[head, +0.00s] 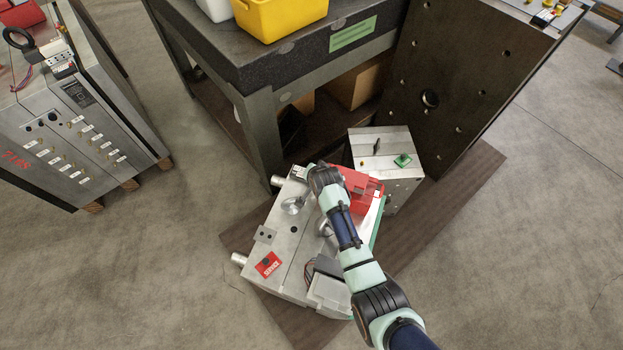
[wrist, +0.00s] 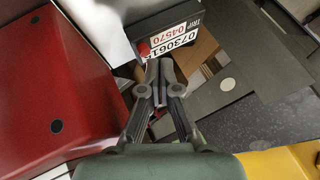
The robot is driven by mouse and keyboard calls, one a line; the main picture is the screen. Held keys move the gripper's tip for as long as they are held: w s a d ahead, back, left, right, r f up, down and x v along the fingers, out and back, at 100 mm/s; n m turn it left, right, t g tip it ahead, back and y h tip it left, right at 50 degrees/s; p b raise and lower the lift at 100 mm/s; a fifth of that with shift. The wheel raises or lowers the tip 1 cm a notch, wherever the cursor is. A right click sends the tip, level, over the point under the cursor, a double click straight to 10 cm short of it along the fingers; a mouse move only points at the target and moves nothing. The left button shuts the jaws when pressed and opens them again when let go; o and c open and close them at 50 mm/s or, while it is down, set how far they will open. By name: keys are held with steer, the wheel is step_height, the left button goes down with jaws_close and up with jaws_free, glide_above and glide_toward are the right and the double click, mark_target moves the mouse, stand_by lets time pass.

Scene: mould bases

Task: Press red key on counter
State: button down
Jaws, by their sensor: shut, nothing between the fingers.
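The counter (wrist: 160,28) is a dark box with white number strips, in the upper middle of the wrist view. In the head view my gripper (head: 317,172) is over the far edge of the grey mould base (head: 275,220); I cannot make out the counter there.
A red block (wrist: 60,85) fills the left of the wrist view; red parts (head: 362,190) sit right of my arm in the head view. A smaller metal block (head: 385,145) stands behind. A dark table (head: 240,70) with a yellow bin (head: 282,18) stands beyond.

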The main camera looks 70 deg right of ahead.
steer(key=shift+s+a+f, duration=0.15)
steer(key=shift+a+f, duration=0.05)
steer(key=shift+f, duration=0.3)
steer(key=shift+s+a+f, duration=0.15)
steer(key=shift+s+f, duration=0.05)
steer(key=shift+f, duration=0.35)
steer(key=shift+s+a+f, duration=0.15)
steer(key=shift+a+f, duration=0.05)
steer(key=shift+f, duration=0.3)
steer(key=shift+r, duration=0.1)
steer(key=shift+w+d+r+p, duration=0.1)
steer(key=shift+w+r+p, duration=0.05)
steer(key=shift+r+p, duration=0.5)
steer(key=shift+p, duration=0.05)
steer(key=r+p, duration=0.4)
steer(key=r, duration=0.1)
steer(key=shift+w+d+r+p, duration=0.15)
steer(key=shift+d+r+p, duration=0.1)
steer(key=shift+p, duration=0.15)
